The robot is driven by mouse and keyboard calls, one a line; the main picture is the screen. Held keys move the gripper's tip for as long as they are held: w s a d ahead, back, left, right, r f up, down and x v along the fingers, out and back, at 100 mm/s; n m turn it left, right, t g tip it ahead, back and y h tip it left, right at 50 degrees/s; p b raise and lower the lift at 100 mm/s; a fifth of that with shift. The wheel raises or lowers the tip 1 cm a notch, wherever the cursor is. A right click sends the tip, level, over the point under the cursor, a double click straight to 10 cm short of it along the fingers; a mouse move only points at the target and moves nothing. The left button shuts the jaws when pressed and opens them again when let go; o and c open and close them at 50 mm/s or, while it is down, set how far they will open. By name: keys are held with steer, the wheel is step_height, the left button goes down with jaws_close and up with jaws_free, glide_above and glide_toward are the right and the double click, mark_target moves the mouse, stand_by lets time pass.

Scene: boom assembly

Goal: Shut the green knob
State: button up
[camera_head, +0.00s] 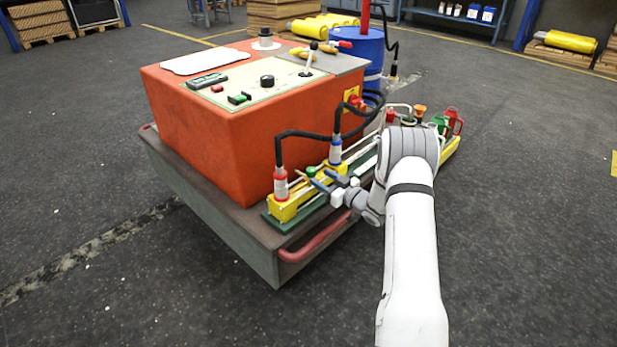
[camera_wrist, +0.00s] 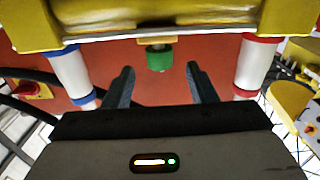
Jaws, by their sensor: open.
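The green knob (camera_head: 311,171) sits on the yellow block (camera_head: 290,207) on the cart, between two hose fittings. In the wrist view the green knob (camera_wrist: 159,59) shows in the middle, on a short stem from the yellow block (camera_wrist: 180,20). My gripper (camera_head: 318,180) is at the front of the yellow block, close to the knob. In the wrist view my gripper (camera_wrist: 160,72) is open, its two dark fingers standing left and right of the knob with gaps on both sides. Whether the fingertips reach fully past the knob I cannot tell.
A fitting with a red band (camera_head: 281,185) and one with a blue band (camera_head: 336,150) stand either side, with black hoses rising from them. The orange control box (camera_head: 210,130) stands close behind. A red handle (camera_head: 315,240) juts from the cart's front. The near floor is clear.

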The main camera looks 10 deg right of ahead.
mark_target(315, 174)
steer(key=b+x, duration=0.1)
steer(key=x, duration=0.5)
steer(key=shift+c, duration=0.3)
